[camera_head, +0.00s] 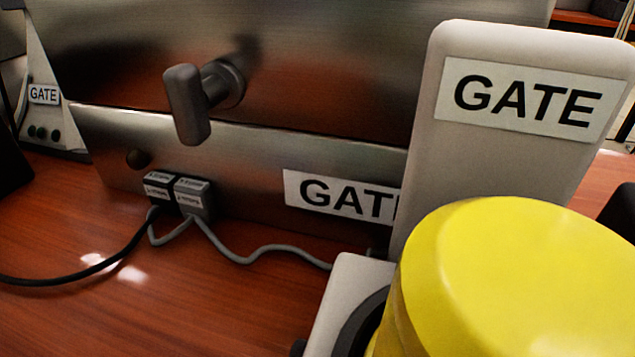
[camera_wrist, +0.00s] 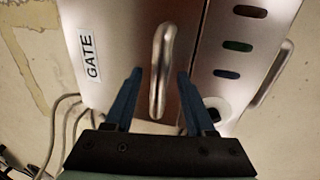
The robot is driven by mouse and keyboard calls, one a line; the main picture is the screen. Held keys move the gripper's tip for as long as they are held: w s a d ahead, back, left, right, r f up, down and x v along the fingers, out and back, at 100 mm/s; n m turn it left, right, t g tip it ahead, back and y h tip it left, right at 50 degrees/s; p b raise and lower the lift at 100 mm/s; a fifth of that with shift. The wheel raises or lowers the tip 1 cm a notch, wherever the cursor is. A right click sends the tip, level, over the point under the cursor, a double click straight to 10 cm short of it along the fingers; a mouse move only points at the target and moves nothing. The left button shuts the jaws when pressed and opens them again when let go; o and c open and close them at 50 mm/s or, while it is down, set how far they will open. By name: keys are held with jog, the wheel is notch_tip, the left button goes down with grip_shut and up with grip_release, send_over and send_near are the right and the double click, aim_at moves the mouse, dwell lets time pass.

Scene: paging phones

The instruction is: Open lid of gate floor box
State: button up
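The gate floor box shows in the wrist view as a metal lid (camera_wrist: 118,50) with a white GATE label (camera_wrist: 90,50) on its left side. An upright bar handle (camera_wrist: 161,60) stands on the lid. My gripper (camera_wrist: 160,77) has two blue fingers, spread apart, one on each side of the handle. Gaps show between the handle and both fingers, so it is not clamped. The lid looks shut, its right edge along a dark seam. Neither my gripper nor this handle shows in the head view.
Right of the seam is a panel (camera_wrist: 238,25) with red, green and blue oval marks, and another handle (camera_wrist: 271,75). Cables (camera_wrist: 62,120) run at lower left. The head view shows a wooden desk (camera_head: 60,230), metal GATE housing (camera_head: 330,70), dark knob (camera_head: 188,102) and yellow object (camera_head: 520,280).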

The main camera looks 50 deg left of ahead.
grip_shut()
dwell(1.2)
